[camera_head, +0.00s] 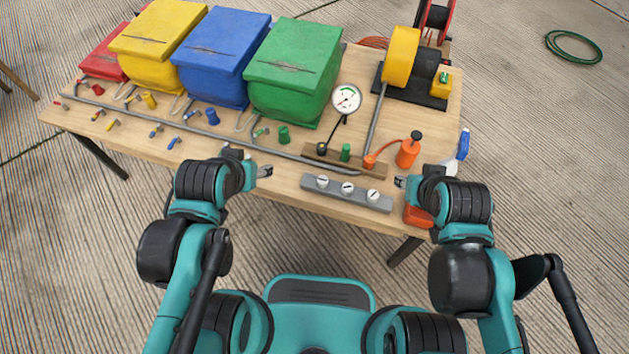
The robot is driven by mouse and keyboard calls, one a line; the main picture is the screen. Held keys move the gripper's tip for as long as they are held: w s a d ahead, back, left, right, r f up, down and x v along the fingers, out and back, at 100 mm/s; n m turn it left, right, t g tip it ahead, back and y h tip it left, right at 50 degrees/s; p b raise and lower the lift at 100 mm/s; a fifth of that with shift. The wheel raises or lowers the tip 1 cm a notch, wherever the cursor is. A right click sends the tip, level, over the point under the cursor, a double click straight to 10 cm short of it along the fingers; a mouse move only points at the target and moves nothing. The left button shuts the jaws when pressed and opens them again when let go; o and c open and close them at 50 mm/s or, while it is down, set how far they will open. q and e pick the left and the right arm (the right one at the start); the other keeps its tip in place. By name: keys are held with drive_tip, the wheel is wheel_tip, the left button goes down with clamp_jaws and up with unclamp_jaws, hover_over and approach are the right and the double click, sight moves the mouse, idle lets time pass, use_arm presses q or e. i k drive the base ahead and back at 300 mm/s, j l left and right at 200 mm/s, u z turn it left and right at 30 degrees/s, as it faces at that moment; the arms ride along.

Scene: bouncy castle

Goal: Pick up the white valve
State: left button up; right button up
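Three small white round pieces with dark marks sit in a row on a grey bar (334,192) at the table's front edge: a left one (322,181), a middle one (347,188) and a right one (373,195). I cannot tell which of them, if any, is the white valve. My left gripper (265,171) is over the table's front edge, left of the bar and apart from it. My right gripper (400,182) is just right of the bar. Both look empty; their fingers are too small to judge the opening.
The wooden table (225,150) carries red (103,60), yellow (158,45), blue (222,55) and green boxes (293,70) at the back. A gauge (346,99), an orange bottle (408,151) and a yellow blower (401,57) stand right. Small coloured valves line the left front.

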sight(322, 181)
drive_tip(key=u, duration=1.65)
drive_tip(key=z, duration=1.55)
drive_tip(key=k+l+z, duration=0.2)
drive_tip(key=k+z, duration=0.25)
